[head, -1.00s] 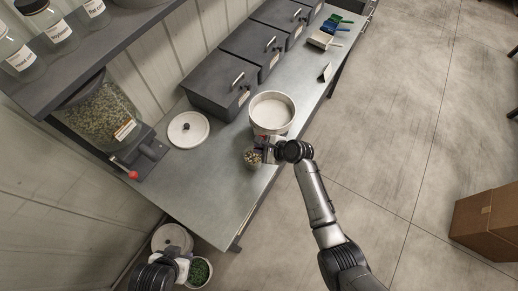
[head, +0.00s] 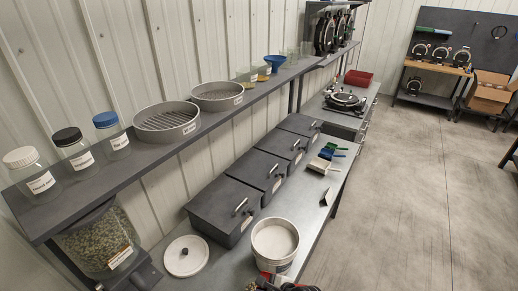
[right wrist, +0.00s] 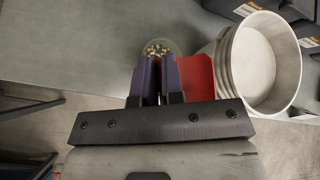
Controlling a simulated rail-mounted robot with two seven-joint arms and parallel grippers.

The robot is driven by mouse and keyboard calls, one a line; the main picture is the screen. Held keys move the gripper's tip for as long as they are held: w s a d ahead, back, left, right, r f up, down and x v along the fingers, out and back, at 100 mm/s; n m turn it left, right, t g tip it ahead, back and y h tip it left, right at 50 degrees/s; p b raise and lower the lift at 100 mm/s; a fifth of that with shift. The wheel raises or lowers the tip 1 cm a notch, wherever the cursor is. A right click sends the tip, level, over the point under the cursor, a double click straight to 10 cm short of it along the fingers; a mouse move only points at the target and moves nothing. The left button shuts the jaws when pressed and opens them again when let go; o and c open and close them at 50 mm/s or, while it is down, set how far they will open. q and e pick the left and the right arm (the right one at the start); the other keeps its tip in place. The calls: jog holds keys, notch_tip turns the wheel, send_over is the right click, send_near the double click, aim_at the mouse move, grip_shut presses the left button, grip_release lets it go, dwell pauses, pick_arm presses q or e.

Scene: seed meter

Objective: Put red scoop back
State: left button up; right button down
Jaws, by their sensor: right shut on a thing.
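In the right wrist view, my right gripper (right wrist: 156,72) is shut on the red scoop (right wrist: 197,77). A flat red part of the scoop shows beside the right-hand finger; its handle is mostly hidden by the fingers. In the head view, a bit of red shows at the bottom edge, just below the white bucket (head: 275,238), with my right arm mostly cut off. The bucket stands to the right of the scoop in the right wrist view (right wrist: 262,62). A green scoop (head: 338,146) and a blue scoop (head: 327,155) lie at a pale holder (head: 318,165) farther along the bench. My left gripper is out of view.
A clear cup of seeds (right wrist: 158,47) is beyond my fingertips. Dark lidded bins (head: 222,208) line the wall side of the bench. A small sign (head: 327,196) stands near the front edge. A shelf with jars and sieves (head: 166,120) overhangs.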

jog(key=d+r+m+t+h, duration=0.1)
jog(key=d+r, duration=0.3)
jog(key=r, duration=0.4)
jog(key=d+r+m+t, duration=0.1)
jog(key=d+r, duration=0.2)
jog(key=r, duration=0.5)
jog(key=s+d+r+m+t+h+p, duration=0.1)
jog(key=s+d+r+m+h+p, duration=0.1)
jog(key=s+d+r+p, duration=0.5)
jog(key=s+d+r+m, duration=0.1)
jog(key=s+d+r, duration=0.1)
jog(key=d+r, duration=0.2)
jog(key=shift+s+d+h, duration=0.3)
